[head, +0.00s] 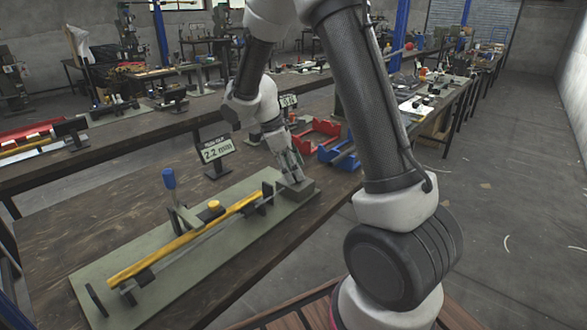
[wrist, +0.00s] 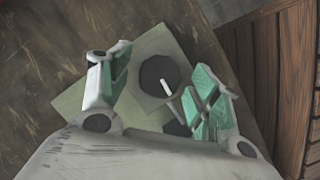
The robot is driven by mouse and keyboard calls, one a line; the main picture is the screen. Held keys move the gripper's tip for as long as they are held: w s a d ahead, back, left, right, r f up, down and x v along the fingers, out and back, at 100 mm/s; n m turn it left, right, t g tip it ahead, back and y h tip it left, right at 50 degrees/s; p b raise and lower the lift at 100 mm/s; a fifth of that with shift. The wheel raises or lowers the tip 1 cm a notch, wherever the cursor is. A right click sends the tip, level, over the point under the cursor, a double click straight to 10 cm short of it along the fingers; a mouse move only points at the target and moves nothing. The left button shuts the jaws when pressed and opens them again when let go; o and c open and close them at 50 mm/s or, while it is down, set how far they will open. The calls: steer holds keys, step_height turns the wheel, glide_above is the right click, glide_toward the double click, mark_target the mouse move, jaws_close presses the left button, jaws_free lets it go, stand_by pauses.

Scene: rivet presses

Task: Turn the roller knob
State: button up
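The roller knob (wrist: 153,72) is a dark round disc with a white mark in the wrist view. It sits on a grey-green block (wrist: 185,62) at the corner of a green plate. My gripper (wrist: 158,86) is open, with one green-padded finger left of the knob and the other to its lower right. I cannot tell whether either pad touches it. In the head view my gripper (head: 289,163) points down right above the block (head: 296,188), at the right end of the plate. The knob is hidden in the head view.
The green plate (head: 120,255) carries a yellow bar (head: 180,243) and a blue-handled lever (head: 168,180). A display reading 2.2 (head: 217,150) stands behind it. Red (head: 318,136) and blue (head: 340,150) bins stand close behind my gripper. The bench's front edge is near.

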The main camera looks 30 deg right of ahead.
steer(key=v, duration=1.2)
stand_by(0.3)
steer(key=s+d+r+m+t+y, duration=0.1)
steer(key=s+m, duration=0.3)
steer(key=s, duration=0.4)
steer(key=s+d+r+m+t+y, duration=0.1)
steer(key=s+d+r+m+t, duration=0.1)
steer(key=s, duration=0.7)
steer(key=s+d+r+m+t+y, duration=0.2)
steer(key=s+m, duration=0.4)
steer(key=s, duration=0.3)
step_height(320, 180, up, 3)
steer(key=shift+d+f+m+t, duration=0.25)
steer(key=shift+m+t, duration=0.05)
steer(key=shift+t, duration=0.4)
stand_by(3.0)
